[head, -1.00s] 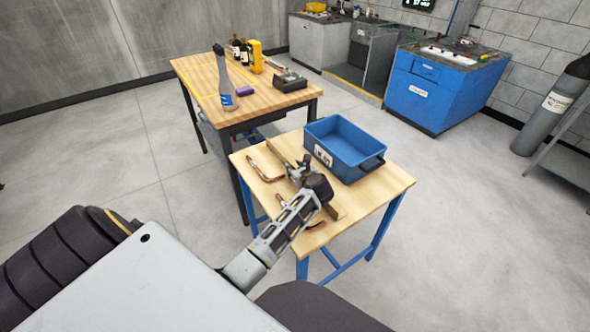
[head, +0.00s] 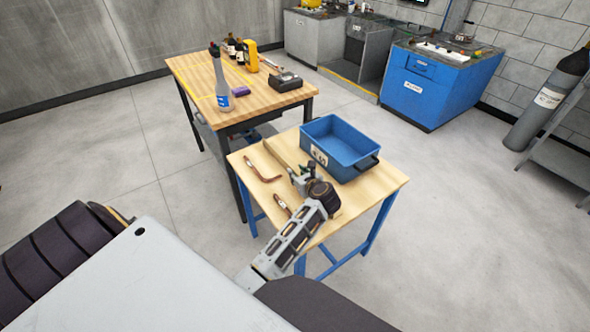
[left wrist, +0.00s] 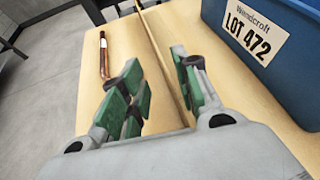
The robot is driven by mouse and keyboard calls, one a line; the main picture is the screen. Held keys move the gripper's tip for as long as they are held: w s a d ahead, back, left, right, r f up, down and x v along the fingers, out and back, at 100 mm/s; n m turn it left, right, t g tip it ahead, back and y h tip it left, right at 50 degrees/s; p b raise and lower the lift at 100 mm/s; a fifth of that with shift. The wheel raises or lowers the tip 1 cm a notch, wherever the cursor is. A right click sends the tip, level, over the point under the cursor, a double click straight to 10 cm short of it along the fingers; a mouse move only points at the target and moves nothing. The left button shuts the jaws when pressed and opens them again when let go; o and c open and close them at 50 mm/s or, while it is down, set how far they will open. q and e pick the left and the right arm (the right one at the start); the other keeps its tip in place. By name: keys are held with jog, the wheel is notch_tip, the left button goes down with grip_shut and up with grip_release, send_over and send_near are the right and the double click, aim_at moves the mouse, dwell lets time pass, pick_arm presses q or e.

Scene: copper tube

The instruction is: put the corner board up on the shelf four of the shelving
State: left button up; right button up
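The corner board (left wrist: 160,45) looks like a long, thin brown strip lying on the small wooden table (head: 375,184). In the head view its far part (head: 284,154) shows left of the blue bin, and my gripper covers part of it. My left gripper (head: 297,174) is low over the table at the board. In the left wrist view its green-padded fingers (left wrist: 163,92) are apart, with the board running between them. I cannot tell whether a finger touches it. My right gripper is not in view. I cannot make out a numbered shelf four.
A blue bin (head: 328,158), labelled LOT 472 in the left wrist view, stands close right of the gripper. Copper tubes (head: 262,169) lie left of the board. A workbench (head: 240,100) stands behind. A grey metal stand (head: 562,160) is at the right edge. Floor between is clear.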

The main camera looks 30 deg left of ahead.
pick_arm(q)
jog(key=p+v, duration=0.1)
jog(key=v, duration=0.2)
jog(key=shift+s+d+r, duration=0.1)
jog(key=shift+d, duration=0.05)
jog(key=shift+v, duration=0.8)
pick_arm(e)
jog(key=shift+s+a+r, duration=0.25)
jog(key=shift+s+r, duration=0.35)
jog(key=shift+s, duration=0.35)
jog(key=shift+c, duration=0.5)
